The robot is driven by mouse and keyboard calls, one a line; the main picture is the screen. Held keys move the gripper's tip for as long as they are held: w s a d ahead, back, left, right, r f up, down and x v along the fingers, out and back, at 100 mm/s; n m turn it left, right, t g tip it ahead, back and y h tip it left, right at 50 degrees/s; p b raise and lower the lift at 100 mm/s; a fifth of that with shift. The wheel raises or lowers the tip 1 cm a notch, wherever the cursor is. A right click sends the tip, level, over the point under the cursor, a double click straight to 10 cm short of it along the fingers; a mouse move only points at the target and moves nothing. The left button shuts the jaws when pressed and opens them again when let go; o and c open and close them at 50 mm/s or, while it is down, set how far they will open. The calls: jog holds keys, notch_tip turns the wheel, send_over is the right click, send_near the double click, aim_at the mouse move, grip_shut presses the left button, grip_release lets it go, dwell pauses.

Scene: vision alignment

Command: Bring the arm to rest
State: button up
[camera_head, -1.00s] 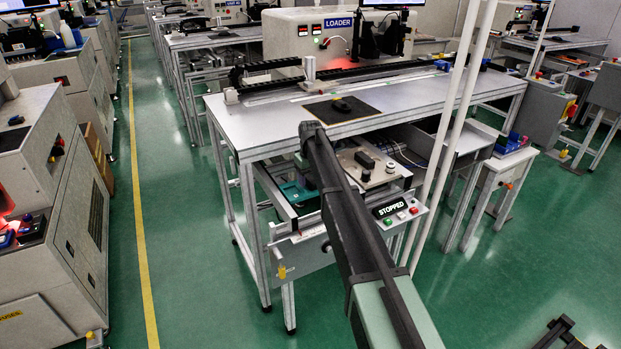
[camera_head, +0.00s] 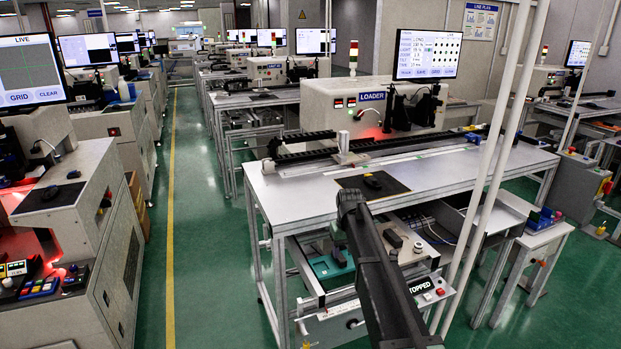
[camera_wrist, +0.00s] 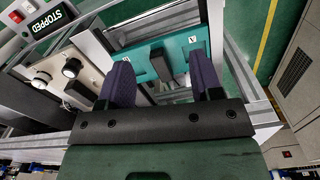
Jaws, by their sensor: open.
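My arm (camera_head: 377,270) reaches from the bottom edge of the head view toward the front of the loader table, its dark upper end just before the black mat. My gripper (camera_wrist: 163,78) shows in the wrist view with its two purple-grey fingers wide apart and nothing between them touching both. Beyond the fingers lies a teal plate (camera_wrist: 190,48) with a black block (camera_wrist: 161,66) on it. How far the fingertips are above the plate is hard to tell. In the head view I cannot make out the fingers.
The loader table (camera_head: 290,205) carries a mouse on a black mat (camera_head: 390,184) and a rail. A panel reading STOPPED (camera_head: 420,286) is beside my arm; it also shows in the wrist view (camera_wrist: 47,20). White poles (camera_head: 492,170) stand to the right. A green aisle (camera_head: 205,230) is clear at left.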

jog(key=s+m, duration=0.1)
jog(key=s, duration=3.1)
jog(key=shift+m, duration=0.3)
jog(key=shift+w, duration=0.1)
